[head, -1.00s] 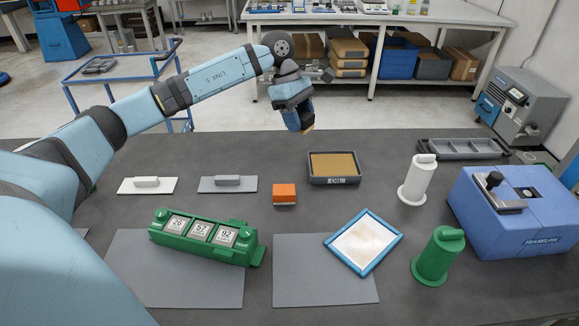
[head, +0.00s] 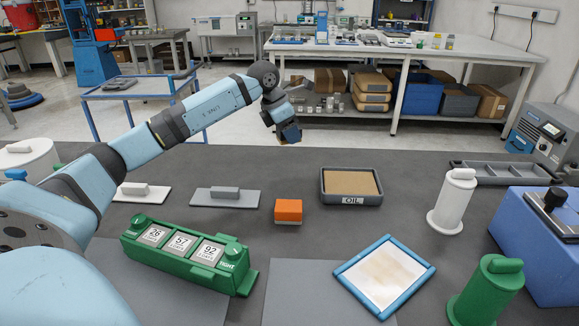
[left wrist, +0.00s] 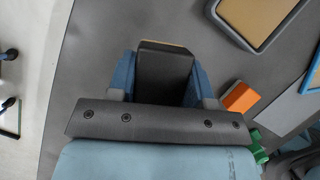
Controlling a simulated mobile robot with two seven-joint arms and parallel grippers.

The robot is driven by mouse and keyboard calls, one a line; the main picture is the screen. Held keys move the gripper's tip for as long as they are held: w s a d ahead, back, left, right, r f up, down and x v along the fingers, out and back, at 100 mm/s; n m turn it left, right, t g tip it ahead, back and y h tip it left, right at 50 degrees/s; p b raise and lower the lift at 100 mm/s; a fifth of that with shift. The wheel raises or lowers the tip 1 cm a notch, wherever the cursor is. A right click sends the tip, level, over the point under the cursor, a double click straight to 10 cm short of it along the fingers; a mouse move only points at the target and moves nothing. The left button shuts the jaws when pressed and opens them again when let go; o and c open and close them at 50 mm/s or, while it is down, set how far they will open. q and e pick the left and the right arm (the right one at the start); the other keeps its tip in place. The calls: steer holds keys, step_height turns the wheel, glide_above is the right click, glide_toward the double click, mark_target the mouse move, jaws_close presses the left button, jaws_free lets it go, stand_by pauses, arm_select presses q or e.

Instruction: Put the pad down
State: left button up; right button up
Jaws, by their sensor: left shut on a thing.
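My left gripper (head: 288,134) is up over the far edge of the dark table, beyond the oil tray and the orange block. In the left wrist view my gripper (left wrist: 160,85) is shut on a dark grey pad (left wrist: 163,75) with a tan strip at its far end. The pad is mostly hidden by the fingers in the head view. The oil tray (head: 351,199), dark with a tan filling, stands on the table and is also in the left wrist view (left wrist: 281,40). My right gripper is not in view.
An orange block (head: 288,210), a grey plate with a handle (head: 225,197) and a white one (head: 142,193) stand nearby. A green counter box (head: 188,252), blue-framed panel (head: 384,274), white cylinder (head: 452,203) and green cylinder (head: 486,291) stand closer. Bare table lies beyond the tray.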

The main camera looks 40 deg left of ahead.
arm_select(q)
glide_above(294, 169)
steer(key=s, duration=0.1)
steer(key=f, duration=0.4)
steer(key=shift+a+f+b, duration=0.35)
steer(key=shift+a, duration=0.05)
steer(key=shift+f, duration=0.5)
step_height(294, 169, down, 3)
steer(key=shift+r+b, duration=0.2)
steer(key=shift+b, duration=0.2)
steer(key=shift+f, duration=0.5)
steer(key=o, duration=1.1)
steer(key=shift+f, duration=0.1)
steer(key=shift+o, duration=0.2)
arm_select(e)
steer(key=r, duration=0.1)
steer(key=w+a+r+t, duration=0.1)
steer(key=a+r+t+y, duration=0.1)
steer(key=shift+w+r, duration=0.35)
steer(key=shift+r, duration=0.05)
